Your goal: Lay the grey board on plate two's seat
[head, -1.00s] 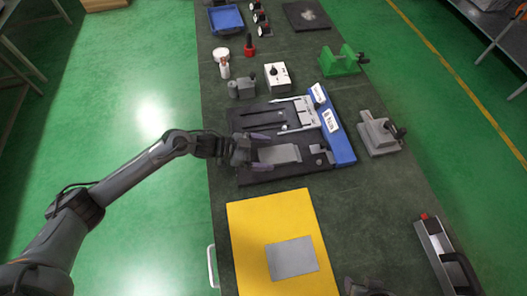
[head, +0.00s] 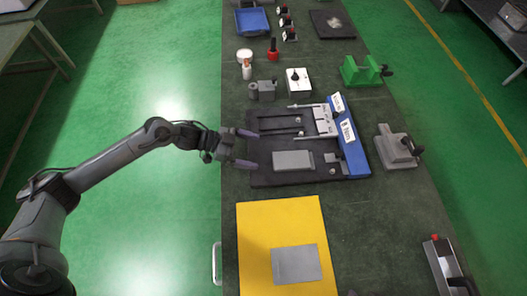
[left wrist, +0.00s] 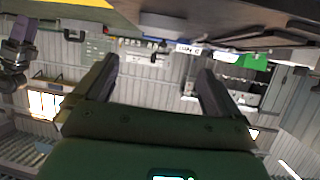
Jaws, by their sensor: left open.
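A grey rectangular board (head: 293,160) lies flat on the near part of the black base (head: 262,181), beside the lower label of the blue bar (head: 355,156). Any seat under it is hidden. The label writing is too small to read. My left gripper (head: 248,148) is open and empty, just left of the board and apart from it. Its two fingers also show spread with nothing between them in the left wrist view (left wrist: 156,78). A gripper with a purple finger, seemingly my right one (left wrist: 17,55), shows at that view's left edge; its opening is unclear.
A larger grey square (head: 297,263) lies on the yellow mat (head: 262,222) in front. Slotted rails and light plates (head: 325,120) occupy the base's far part. A grey vise (head: 397,150) and green vise (head: 362,72) stand right and behind. Bench between base and mat is clear.

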